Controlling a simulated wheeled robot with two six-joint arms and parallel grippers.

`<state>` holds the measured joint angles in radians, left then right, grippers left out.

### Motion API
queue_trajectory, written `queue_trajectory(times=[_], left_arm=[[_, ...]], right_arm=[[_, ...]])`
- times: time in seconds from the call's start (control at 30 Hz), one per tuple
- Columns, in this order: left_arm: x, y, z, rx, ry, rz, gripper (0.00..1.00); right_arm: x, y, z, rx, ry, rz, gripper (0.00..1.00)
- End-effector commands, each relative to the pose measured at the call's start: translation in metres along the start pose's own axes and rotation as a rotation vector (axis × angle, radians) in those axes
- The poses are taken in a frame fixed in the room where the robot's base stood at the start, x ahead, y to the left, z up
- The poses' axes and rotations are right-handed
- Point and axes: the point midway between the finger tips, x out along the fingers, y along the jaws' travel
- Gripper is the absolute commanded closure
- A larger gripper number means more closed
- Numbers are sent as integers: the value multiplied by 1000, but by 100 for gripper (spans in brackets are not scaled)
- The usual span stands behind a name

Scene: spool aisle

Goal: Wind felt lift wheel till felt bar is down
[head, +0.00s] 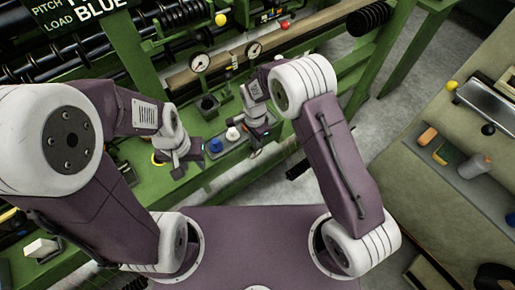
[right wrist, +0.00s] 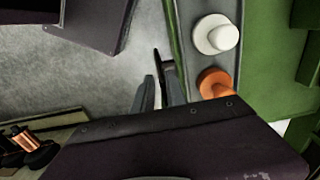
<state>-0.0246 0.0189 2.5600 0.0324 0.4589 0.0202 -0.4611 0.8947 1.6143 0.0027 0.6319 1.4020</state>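I cannot pick out the felt lift wheel for certain in either view. A long tan bar (head: 310,43) crosses the green machine behind two dials and may be the felt bar; whether it is up or down is unclear. My left gripper (head: 190,168) is low at the machine's front, left of a blue knob (head: 215,146); its fingers are too small to judge. My right gripper (head: 258,150) is just right of a white knob (head: 232,134). In the right wrist view its dark fingers (right wrist: 160,80) stand apart with nothing between them, beside the white knob (right wrist: 216,35) and an orange knob (right wrist: 213,83).
Two round dials (head: 200,63) (head: 254,49) face me. A yellow ball (head: 220,19) and a red ball (head: 284,24) are on the machine. A bench with a grey tray (head: 465,180) stands at right. Grey floor (head: 400,100) lies clear between.

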Motion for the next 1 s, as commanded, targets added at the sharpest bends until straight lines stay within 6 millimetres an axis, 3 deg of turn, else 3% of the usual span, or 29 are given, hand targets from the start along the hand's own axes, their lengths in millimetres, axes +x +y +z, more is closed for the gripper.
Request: queue_trajectory(times=[0.2,0.4,0.73,0.83,1.0], left_arm=[[1,0,0,0,0,0,64],[1,0,0,0,0,0,64],[1,0,0,0,0,0,64],[1,0,0,0,0,0,64],[1,0,0,0,0,0,64]], right_arm=[[46,2,0,0,0,5,83],[77,1,0,-1,1,2,83],[85,1,0,-1,1,1,83],[85,1,0,-1,1,1,100],[85,1,0,-1,2,2,100]])
